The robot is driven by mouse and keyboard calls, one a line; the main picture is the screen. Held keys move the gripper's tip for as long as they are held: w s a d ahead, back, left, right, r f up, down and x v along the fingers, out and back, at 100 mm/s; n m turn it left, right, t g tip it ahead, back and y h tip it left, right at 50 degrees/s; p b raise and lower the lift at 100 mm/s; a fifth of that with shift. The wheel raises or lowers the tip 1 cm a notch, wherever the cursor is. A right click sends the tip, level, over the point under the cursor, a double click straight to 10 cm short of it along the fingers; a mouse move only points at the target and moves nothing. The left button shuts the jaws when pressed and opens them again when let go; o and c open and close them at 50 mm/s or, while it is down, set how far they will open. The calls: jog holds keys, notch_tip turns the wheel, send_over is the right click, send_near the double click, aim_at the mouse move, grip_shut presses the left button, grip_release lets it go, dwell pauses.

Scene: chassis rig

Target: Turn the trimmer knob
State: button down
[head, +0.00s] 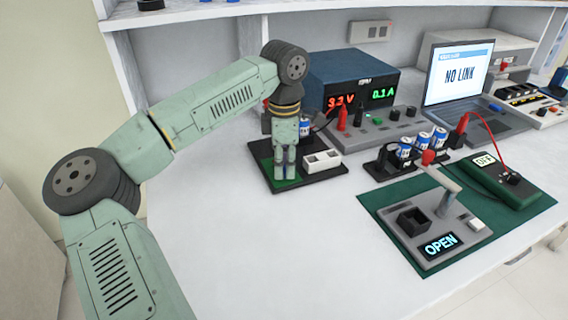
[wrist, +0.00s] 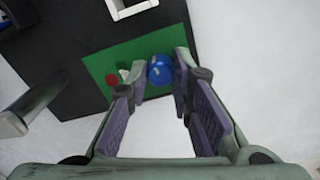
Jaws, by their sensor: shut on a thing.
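The blue trimmer knob (wrist: 160,70) is a small round cap on a green board (wrist: 110,55) in the wrist view. My gripper (wrist: 160,72) has its two fingertips on either side of it and is shut on it. In the head view, my gripper (head: 285,178) points straight down at the green board (head: 267,170) on a black base (head: 310,183). The knob is hidden behind the fingers there.
Behind are a power supply (head: 345,80) reading 3.3 V and 0.1 A, and a laptop (head: 460,75) showing NO LINK. A fixture (head: 425,225) reading OPEN stands right. The front-left bench is clear.

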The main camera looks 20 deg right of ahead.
aim_at(284, 168)
jog(key=shift+n, duration=1)
jog(key=shift+s, duration=0.1)
jog(key=c, duration=1.4)
grip_release()
notch_tip(284, 168, up, 12)
